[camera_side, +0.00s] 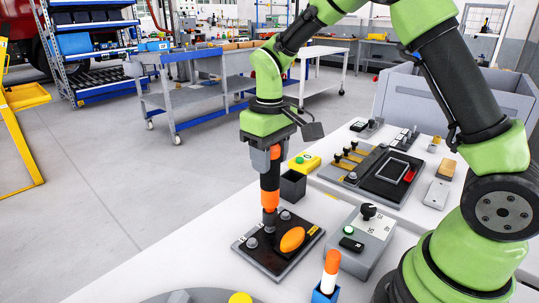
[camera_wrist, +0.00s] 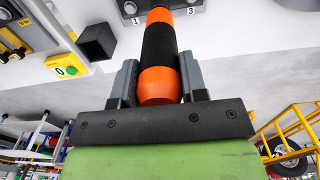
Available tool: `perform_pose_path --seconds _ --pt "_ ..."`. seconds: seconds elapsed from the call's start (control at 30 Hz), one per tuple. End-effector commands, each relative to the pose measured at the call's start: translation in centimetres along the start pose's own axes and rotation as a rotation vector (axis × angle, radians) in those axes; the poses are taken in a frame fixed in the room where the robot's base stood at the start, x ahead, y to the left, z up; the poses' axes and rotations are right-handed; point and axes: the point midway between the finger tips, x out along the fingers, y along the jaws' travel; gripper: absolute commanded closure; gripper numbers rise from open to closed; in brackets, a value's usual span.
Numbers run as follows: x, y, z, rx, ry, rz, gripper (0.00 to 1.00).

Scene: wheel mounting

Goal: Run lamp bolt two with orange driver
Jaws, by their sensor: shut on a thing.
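My gripper (camera_side: 268,158) is shut on the orange driver (camera_side: 270,182), an orange and black tool held upright, tip down. The driver's grey lower end meets the dark lamp plate (camera_side: 272,265) between two bolts, a near-left bolt (camera_side: 252,243) and a far-right bolt (camera_side: 285,215). The driver hides bolt two; whether its tip is fully seated cannot be told. The orange lamp (camera_side: 292,239) lies on the plate to the right of the driver. In the wrist view, the driver (camera_wrist: 158,45) runs between the fingers, with the labels 1 and 3 to either side of it.
A dark open holder (camera_side: 292,187) and a yellow button box (camera_side: 304,162) stand behind the plate. A grey knob box (camera_side: 362,245) is to its right. A white-and-orange tool (camera_side: 331,264) stands in a blue holder in front. Bare white table lies left of the plate.

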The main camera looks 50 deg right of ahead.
Motion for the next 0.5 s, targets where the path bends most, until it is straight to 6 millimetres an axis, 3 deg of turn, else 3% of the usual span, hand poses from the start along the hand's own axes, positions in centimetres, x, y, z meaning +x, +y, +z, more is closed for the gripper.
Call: perform_pose_path --seconds 0.5 --pt "1.3 0.0 0.0 0.0 0.0 0.0 1.0"
